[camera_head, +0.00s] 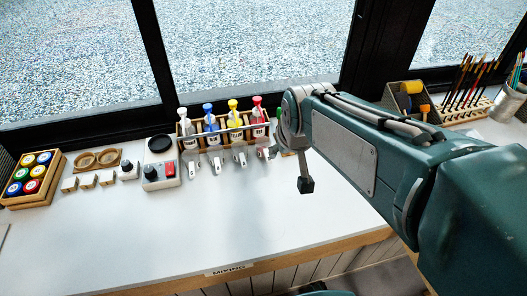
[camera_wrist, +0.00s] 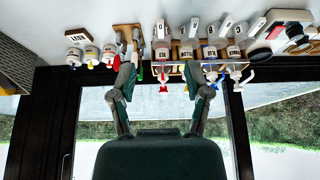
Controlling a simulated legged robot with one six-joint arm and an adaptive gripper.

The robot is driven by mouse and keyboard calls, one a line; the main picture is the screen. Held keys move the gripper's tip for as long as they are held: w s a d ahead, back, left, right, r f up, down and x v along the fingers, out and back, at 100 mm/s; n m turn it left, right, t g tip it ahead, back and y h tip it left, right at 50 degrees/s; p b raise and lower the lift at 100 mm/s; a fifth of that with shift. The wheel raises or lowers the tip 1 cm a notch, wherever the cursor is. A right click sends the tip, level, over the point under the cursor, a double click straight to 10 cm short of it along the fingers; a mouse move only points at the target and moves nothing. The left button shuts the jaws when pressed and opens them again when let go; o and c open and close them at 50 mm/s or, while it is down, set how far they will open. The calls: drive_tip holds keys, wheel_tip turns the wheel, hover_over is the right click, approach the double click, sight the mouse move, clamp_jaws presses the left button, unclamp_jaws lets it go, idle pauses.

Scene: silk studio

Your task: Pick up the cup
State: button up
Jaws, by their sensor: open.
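My gripper (camera_head: 290,168) is over the table in the head view, beside the right end of the bottle rack and well left of that container. In the wrist view, which looks upside down, my gripper (camera_wrist: 160,78) has its two fingers spread apart with nothing held between them.
A wooden rack (camera_head: 219,137) holds bottles with coloured tops along the window. Left of it are a switch box (camera_head: 160,178), small blocks (camera_head: 88,181) and a tray of coloured jars (camera_head: 32,187). The front of the white table (camera_head: 170,235) is clear, with a MIXING label at its edge.

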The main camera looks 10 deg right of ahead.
approach(267, 155)
drive_tip(key=shift+g, duration=0.3)
drive_tip(key=x, duration=1)
drive_tip(key=shift+w+f, duration=0.15)
drive_tip(key=shift+w, duration=0.25)
clamp_jaws()
